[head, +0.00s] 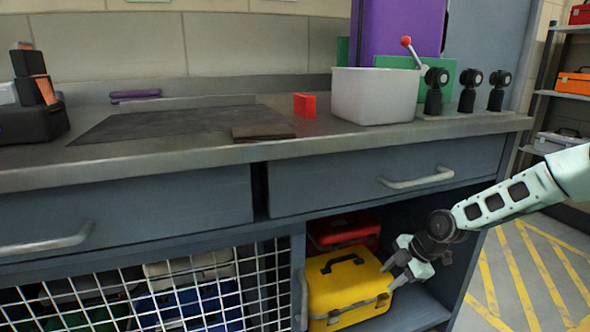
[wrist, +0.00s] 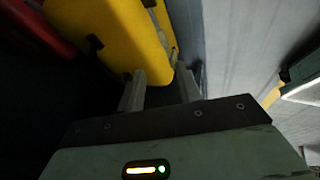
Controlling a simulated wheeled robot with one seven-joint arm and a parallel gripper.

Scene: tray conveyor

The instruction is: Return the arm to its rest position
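My arm reaches in from the right, and my gripper (head: 394,271) is low in front of the bench's open lower shelf. It is at the right side of a yellow toolbox (head: 340,292) with a black handle. In the wrist view, the two fingers of my gripper (wrist: 161,84) are spread apart near the edge of the yellow toolbox (wrist: 105,35). I see nothing held between them. I cannot tell whether a fingertip touches the box.
A red toolbox (head: 342,232) is behind the yellow one. The bench drawer (head: 390,178) and benchtop (head: 370,137) overhang the shelf. A wire-mesh door (head: 160,295) is at the left. A grey bin (head: 375,97) stands on top. Striped floor (head: 520,275) lies open at the right.

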